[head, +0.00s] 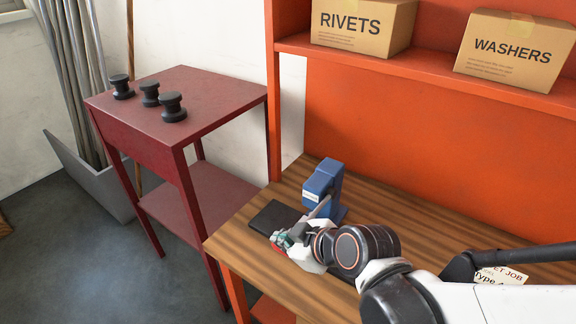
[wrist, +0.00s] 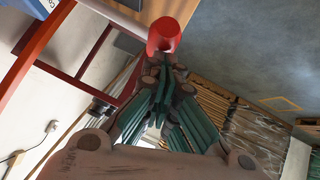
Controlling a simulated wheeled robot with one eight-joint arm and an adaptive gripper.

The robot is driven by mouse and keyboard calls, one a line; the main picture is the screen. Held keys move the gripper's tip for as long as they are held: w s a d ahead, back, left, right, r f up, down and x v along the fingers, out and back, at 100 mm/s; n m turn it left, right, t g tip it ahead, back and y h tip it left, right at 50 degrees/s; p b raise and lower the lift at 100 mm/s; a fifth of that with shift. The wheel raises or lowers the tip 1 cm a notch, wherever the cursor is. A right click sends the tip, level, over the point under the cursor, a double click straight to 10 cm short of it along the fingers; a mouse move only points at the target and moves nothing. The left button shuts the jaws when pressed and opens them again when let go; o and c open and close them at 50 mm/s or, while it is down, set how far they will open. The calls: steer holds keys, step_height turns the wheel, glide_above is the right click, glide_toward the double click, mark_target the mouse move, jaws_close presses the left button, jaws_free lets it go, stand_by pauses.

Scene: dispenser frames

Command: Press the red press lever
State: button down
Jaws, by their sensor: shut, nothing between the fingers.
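The blue press (head: 322,188) stands on the wooden bench with a flat black base plate (head: 275,216) beside it. A grey lever rod runs from the press down toward my gripper (head: 284,240). The lever's red knob (wrist: 163,36) shows in the wrist view, just past the tips of my gripper (wrist: 164,72). The fingers are shut with nothing between them. I cannot tell whether the tips touch the knob. In the head view my wrist and gripper hide most of the lever's end.
A dark red side table (head: 215,98) with several black round pieces stands to the left. An orange shelf (head: 430,70) above the bench holds a RIVETS box (head: 362,24) and a WASHERS box (head: 514,48). A paper card (head: 502,275) lies on the bench at the right.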

steer(key=shift+s+a+f+b, duration=0.1)
steer(key=shift+s+f+b, duration=0.1)
steer(key=shift+f+b, duration=0.55)
steer(key=shift+s+d+f+b, duration=0.15)
steer(key=shift+f+b, duration=0.3)
steer(key=shift+f, duration=0.45)
steer(key=shift+s+a+f+b, duration=0.2)
steer(key=shift+f+b, duration=0.4)
steer(key=shift+f, duration=0.25)
